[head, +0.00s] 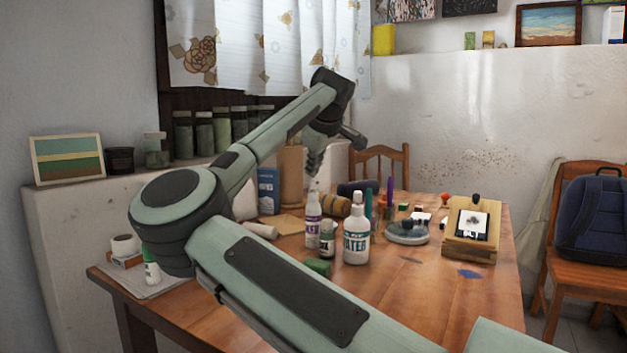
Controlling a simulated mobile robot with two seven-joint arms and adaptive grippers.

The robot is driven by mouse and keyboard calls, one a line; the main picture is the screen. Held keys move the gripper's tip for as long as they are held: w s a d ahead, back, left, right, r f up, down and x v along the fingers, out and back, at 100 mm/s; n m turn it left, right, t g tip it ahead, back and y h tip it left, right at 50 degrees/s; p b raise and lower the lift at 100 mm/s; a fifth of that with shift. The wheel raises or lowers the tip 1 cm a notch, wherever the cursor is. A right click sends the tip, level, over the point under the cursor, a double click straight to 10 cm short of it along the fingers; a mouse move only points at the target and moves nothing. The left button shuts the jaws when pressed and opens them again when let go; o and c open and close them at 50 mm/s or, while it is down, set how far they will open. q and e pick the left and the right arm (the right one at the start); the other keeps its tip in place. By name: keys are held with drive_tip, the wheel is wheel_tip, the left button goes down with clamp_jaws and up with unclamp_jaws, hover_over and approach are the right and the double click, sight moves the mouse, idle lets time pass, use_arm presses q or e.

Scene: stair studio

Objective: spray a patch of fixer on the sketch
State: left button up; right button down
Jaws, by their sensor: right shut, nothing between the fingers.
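The sketch (467,222), a pale sheet with dark marks, lies on a tilted wooden board (456,246) at the table's right. A white bottle with a purple label (312,228) stands upright mid-table; its label is too small to read surely. A larger white bottle marked WATER (356,243) stands right of it, with a small dark-green-labelled bottle (327,240) between them. My right gripper (313,173) points down, shut and empty, above or behind the purple-labelled bottle; whether they touch is unclear. My left gripper is out of view.
My right arm covers the table's near left part. A grey round dish (407,233), a green block (318,267) and several upright pens and jars crowd the middle. A white-and-green bottle (151,270) stands at the left. The table's front right (440,300) is clear.

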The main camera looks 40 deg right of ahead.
sight(314, 180)
drive_tip(key=shift+f+b, duration=0.35)
drive_tip(key=shift+f, duration=0.15)
idle(0.4)
drive_tip(key=shift+r+p, duration=0.7)
drive_tip(key=shift+r, duration=0.25)
drive_tip(key=shift+r, duration=0.1)
wheel_tip(314, 180, up, 6)
drive_tip(key=p, duration=0.4)
idle(1.6)
